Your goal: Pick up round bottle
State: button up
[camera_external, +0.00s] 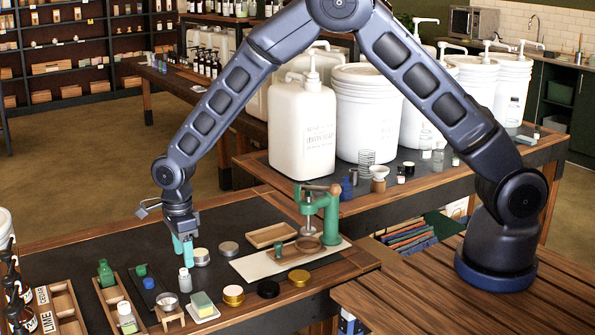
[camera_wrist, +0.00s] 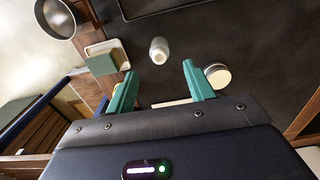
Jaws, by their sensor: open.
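A small pale bottle with a white cap (camera_external: 185,281) stands upright on the dark worktop, the likely round bottle. In the wrist view the bottle (camera_wrist: 159,50) appears just beyond the fingertips, roughly centred between them. My gripper (camera_external: 183,246) points down above the bottle with its teal fingers. The fingers (camera_wrist: 158,70) are spread apart with nothing between them.
A metal cup (camera_external: 167,300) sits on a small wooden stand. A green press (camera_external: 318,215) stands to the right.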

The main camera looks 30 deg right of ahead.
aim_at(184, 275)
jog(key=shift+a+f, duration=0.15)
jog(key=shift+f, duration=1.75)
jog(key=shift+a+f, duration=0.1)
jog(key=shift+f, duration=1.8)
jog(key=c, duration=1)
jog(key=shift+c, duration=0.2)
jog(key=shift+r, duration=0.15)
